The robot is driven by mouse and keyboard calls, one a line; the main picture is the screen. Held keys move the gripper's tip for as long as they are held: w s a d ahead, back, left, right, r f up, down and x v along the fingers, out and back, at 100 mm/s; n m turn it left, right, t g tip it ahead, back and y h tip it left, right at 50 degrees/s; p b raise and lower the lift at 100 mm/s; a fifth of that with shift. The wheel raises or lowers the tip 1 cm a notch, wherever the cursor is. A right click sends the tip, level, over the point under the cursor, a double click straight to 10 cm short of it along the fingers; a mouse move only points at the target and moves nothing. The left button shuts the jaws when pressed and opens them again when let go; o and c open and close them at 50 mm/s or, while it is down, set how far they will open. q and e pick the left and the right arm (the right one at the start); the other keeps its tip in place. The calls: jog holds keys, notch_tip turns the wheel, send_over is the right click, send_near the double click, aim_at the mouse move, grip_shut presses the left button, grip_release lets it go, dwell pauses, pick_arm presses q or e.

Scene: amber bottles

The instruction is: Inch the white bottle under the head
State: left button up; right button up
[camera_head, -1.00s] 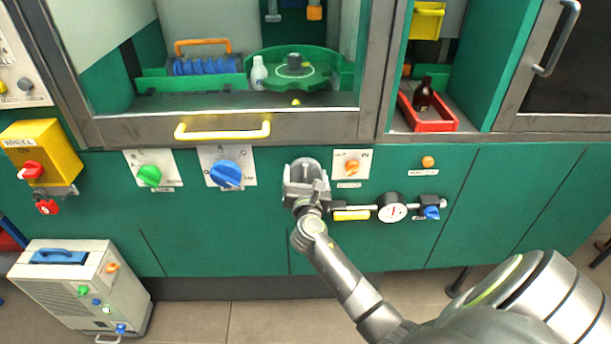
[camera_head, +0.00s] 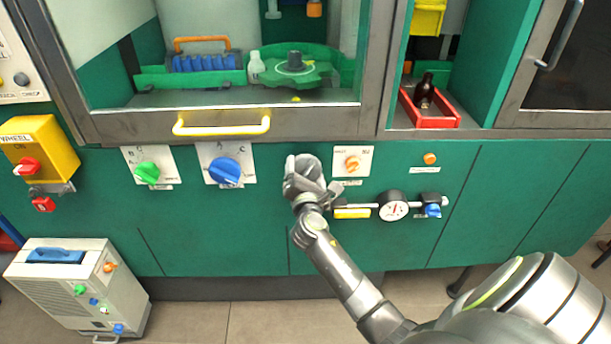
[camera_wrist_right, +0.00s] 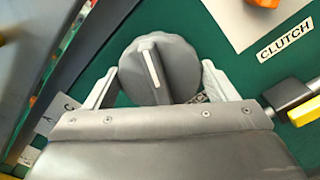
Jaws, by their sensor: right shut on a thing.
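The white bottle (camera_head: 256,67) stands upright inside the cabinet, at the left edge of the green round wheel (camera_head: 318,74) with its dark hub (camera_head: 295,60). Two nozzle-like parts hang above, a grey one (camera_head: 273,9) and an orange-tipped one (camera_head: 314,9); their upper parts are cut off. My right gripper (camera_head: 303,172) is at a grey round knob on the green front panel. In the right wrist view its fingers (camera_wrist_right: 158,88) are shut on the sides of the grey knob (camera_wrist_right: 172,62), whose pale pointer line is tilted slightly. My left gripper is not in view.
A glass window with a yellow handle (camera_head: 221,124) fronts the cabinet. Beside the grey knob are a blue knob (camera_head: 225,170), an orange CLUTCH knob (camera_head: 352,163) and a gauge (camera_head: 393,210). A brown bottle (camera_head: 425,92) stands in a red tray (camera_head: 435,123) at right.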

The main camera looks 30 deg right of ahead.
jog(key=m+b, duration=0.2)
jog(key=m, duration=0.4)
jog(key=shift+f+m+b, duration=0.15)
jog(key=shift+m+b, duration=0.15)
jog(key=shift+b, duration=0.05)
jog(key=m+b, duration=0.1)
jog(key=m, duration=0.2)
jog(key=shift+m+b, duration=0.3)
jog(key=shift+b, duration=0.1)
jog(key=m+b, duration=0.1)
jog(key=m, duration=0.2)
jog(key=shift+m+b, duration=0.3)
jog(key=shift+b, duration=0.1)
jog(key=shift+m+b, duration=0.55)
jog(key=shift+m, duration=0.95)
jog(key=shift+m+b, duration=0.4)
jog(key=shift+m, duration=0.3)
